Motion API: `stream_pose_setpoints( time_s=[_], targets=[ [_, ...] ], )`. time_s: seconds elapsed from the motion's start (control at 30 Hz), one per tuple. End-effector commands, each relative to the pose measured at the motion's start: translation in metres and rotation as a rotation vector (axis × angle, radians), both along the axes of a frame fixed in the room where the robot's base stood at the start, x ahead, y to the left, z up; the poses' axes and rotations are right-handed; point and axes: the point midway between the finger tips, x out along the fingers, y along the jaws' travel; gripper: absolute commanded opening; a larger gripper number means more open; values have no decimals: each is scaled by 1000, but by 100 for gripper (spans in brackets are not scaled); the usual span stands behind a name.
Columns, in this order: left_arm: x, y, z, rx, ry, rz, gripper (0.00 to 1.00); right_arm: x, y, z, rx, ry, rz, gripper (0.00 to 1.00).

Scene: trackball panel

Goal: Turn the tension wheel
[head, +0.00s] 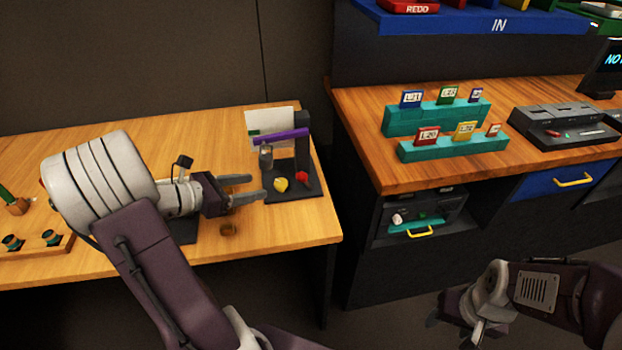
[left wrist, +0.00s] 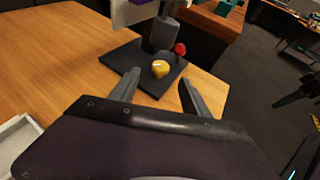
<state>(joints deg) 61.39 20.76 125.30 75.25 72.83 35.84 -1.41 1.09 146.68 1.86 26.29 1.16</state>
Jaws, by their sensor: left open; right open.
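A device with a dark base plate (head: 292,192) stands at the right end of the left wooden table. It carries a yellow knob (head: 281,184), a red knob (head: 302,177), a grey post (head: 266,157) and a purple bar (head: 282,136). I cannot tell which part is the tension wheel. My left gripper (head: 258,186) is open and empty, pointing at the yellow knob from the left. In the left wrist view the yellow knob (left wrist: 159,69) lies ahead between the fingertips, apart from them. My right gripper (head: 456,328) is open and empty, low at right.
A white panel (head: 270,123) stands behind the device. Pegs and a wooden block (head: 45,243) are at the table's left. Across a gap, the right desk (head: 372,144) holds teal card racks (head: 452,149) and a dark console (head: 565,128). The table's back is clear.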

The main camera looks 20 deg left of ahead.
Motion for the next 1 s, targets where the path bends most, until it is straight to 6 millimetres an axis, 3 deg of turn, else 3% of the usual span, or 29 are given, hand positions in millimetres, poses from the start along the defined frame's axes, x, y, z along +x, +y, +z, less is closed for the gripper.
stream_pose_setpoints(
  time_s=[0.17, 0.6, 0.9, 0.93, 1.0],
  targets=[
    [6, -4, -2, -1, 0, -2, 55, 0, 0, -1, 0, 0, 0, 57],
    [67, -41, -33, 2, 1, -3, 55, 0, 0, -22, 0, 0, 0, 57],
    [72, -44, -33, 3, 2, -1, 55, 0, 0, -22, 0, 0, 0, 57],
    [72, -44, -33, 3, 2, -1, 52, 0, 0, -22, 0, 0, 0, 57],
    [72, -44, -33, 3, 2, -1, 33, 0, 0, -22, 0, 0, 0, 57]
  ],
)
